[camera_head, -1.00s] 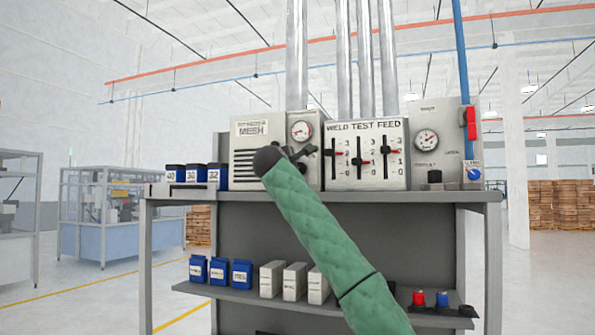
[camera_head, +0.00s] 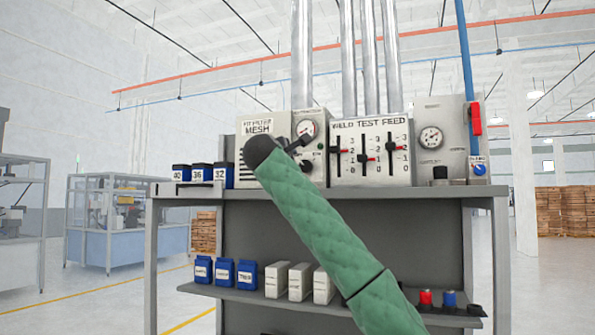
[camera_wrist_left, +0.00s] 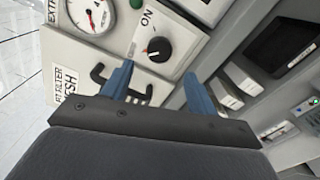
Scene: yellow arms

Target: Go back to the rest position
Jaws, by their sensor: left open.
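My left arm, in a green quilted sleeve with a dark wrist, rises from the bottom of the head view. Its small dark left gripper (camera_head: 300,143) is in front of the filter mesh panel (camera_head: 254,140), near the gauge (camera_head: 306,131). In the left wrist view the two blue fingers (camera_wrist_left: 160,72) are apart with nothing held between them. A black knob (camera_wrist_left: 158,49) marked ON lies beyond the fingertips. The left finger overlaps a black handle (camera_wrist_left: 107,79) in the picture; I cannot tell whether they touch. My right gripper is not in view.
The weld test feed panel (camera_head: 371,128) with sliders stands to the right. Blue boxes (camera_head: 201,174) line the bench's left end. A lower shelf (camera_head: 250,294) holds blue and white boxes and red and blue buttons. Open floor lies left of the bench.

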